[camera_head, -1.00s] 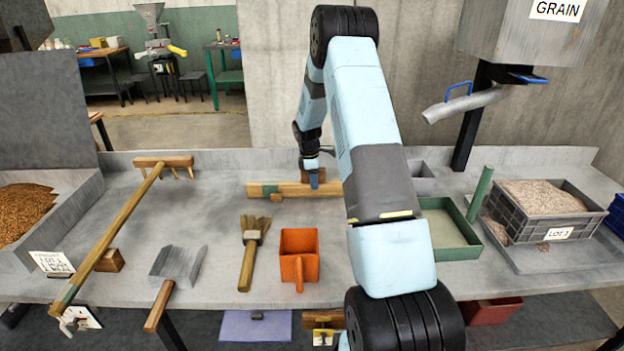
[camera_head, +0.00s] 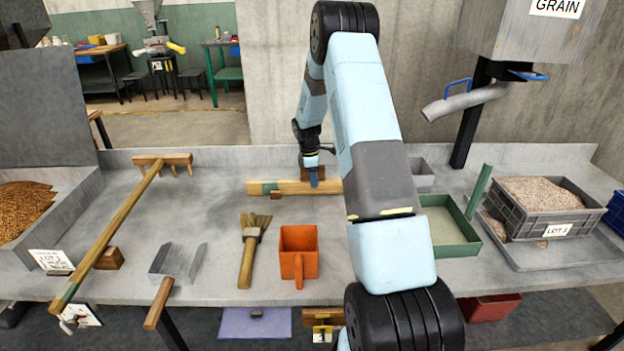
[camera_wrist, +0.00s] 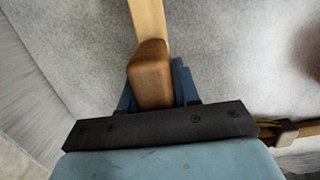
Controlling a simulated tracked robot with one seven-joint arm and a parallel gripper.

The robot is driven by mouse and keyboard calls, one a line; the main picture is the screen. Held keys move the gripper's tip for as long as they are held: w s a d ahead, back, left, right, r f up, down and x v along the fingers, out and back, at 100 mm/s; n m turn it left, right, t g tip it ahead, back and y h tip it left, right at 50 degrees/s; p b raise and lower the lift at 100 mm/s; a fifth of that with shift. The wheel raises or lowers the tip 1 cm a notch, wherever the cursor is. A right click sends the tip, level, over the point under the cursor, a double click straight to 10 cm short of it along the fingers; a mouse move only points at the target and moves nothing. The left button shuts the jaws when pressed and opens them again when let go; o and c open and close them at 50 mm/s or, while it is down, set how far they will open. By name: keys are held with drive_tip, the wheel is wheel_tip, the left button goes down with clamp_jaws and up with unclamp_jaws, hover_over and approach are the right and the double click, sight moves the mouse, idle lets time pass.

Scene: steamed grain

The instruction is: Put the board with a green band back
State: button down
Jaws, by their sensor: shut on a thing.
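The board with a green band (camera_head: 292,187) is a long pale wooden bar near the back wall of the grey bench. Its green band (camera_head: 269,188) shows toward its left end; its right end is hidden behind my arm. My gripper (camera_head: 313,181) is over the middle of the board. In the wrist view, my gripper's blue fingers (camera_wrist: 156,92) are shut on a brown wooden grip (camera_wrist: 150,72), with the pale board (camera_wrist: 148,20) running beyond it. I cannot tell whether the board touches the bench.
A long rake (camera_head: 113,228), a metal scoop (camera_head: 176,262), a brush (camera_head: 250,250) and an orange scoop (camera_head: 299,252) lie in front. A green tray (camera_head: 474,246) and a grey crate (camera_head: 520,228) of grain stand to the right. Bare bench lies left of the board.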

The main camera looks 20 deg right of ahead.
drive_tip(key=shift+f, duration=0.25)
drive_tip(key=c, duration=0.7)
unclamp_jaws()
drive_tip(key=shift+c, duration=0.2)
drive_tip(key=r, duration=0.4)
drive_tip(key=a+r, duration=0.1)
drive_tip(key=r, duration=0.8)
drive_tip(key=shift+w+a, duration=0.25)
drive_tip(key=shift+w, duration=0.1)
drive_tip(key=shift+s+a+r, duration=0.1)
drive_tip(key=shift+a+r, duration=0.05)
drive_tip(key=shift+r, duration=0.55)
drive_tip(key=s+a+r+m+t, duration=0.1)
drive_tip(key=s+a+r+m, duration=0.3)
drive_tip(key=s+r, duration=0.55)
drive_tip(key=s+a+r+m+t, duration=0.2)
drive_tip(key=s+a+r, duration=0.3)
drive_tip(key=s+r, duration=0.45)
drive_tip(key=s+a+r+m+t, duration=0.1)
drive_tip(key=s+a+r+m, duration=0.1)
drive_tip(key=s, duration=1)
drive_tip(key=s+a+r+m+t+y, duration=0.1)
drive_tip(key=s+a+r+m+t, duration=0.1)
drive_tip(key=s, duration=1)
drive_tip(key=a+r+m, duration=0.1)
drive_tip(key=a+m, duration=0.1)
drive_tip(key=m, duration=0.1)
drive_tip(key=shift+s+a, duration=0.3)
drive_tip(key=shift+s, duration=0.05)
